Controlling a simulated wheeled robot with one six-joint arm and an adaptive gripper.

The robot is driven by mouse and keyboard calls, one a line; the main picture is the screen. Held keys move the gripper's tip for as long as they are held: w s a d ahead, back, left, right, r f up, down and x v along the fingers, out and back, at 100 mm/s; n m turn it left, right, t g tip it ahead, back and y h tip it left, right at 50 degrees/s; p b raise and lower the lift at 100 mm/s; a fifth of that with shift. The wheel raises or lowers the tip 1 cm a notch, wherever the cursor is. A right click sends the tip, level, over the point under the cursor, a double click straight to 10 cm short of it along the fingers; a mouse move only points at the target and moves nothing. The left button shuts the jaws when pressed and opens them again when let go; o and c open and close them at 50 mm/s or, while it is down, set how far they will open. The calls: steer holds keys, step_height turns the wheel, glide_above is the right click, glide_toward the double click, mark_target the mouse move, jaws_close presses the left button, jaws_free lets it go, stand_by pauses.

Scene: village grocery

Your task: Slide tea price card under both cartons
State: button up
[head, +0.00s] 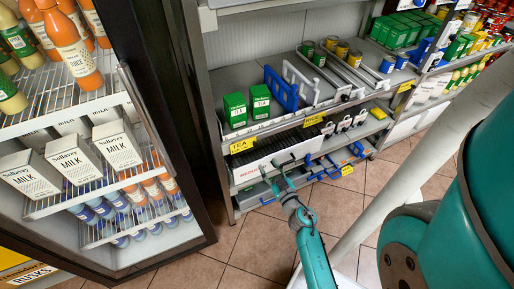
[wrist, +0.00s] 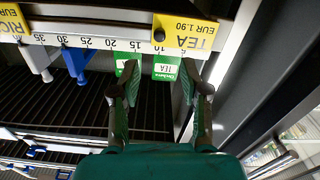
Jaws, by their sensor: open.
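Two green tea cartons stand side by side on the shelf in the head view, the left carton (head: 235,111) and the right carton (head: 261,103). The yellow tea price card (head: 242,146) is on the shelf's front edge below them. In the upside-down wrist view the card (wrist: 187,34) reads "TEA EUR 1.90", and the cartons (wrist: 128,68) (wrist: 165,67) show partly beyond the ruler strip. My gripper (head: 283,170) is low in front of the shelf, below and right of the card. In the wrist view my gripper (wrist: 160,75) is open and empty, its fingers apart from the card.
Another yellow price card (head: 314,119) sits farther right. A blue rack (head: 282,90) stands right of the cartons. An open fridge with milk cartons (head: 118,145) is at the left.

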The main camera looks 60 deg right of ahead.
mark_target(257, 147)
steer(key=x, duration=1)
steer(key=shift+w+d, duration=0.15)
steer(key=shift+w, duration=0.2)
jaws_close()
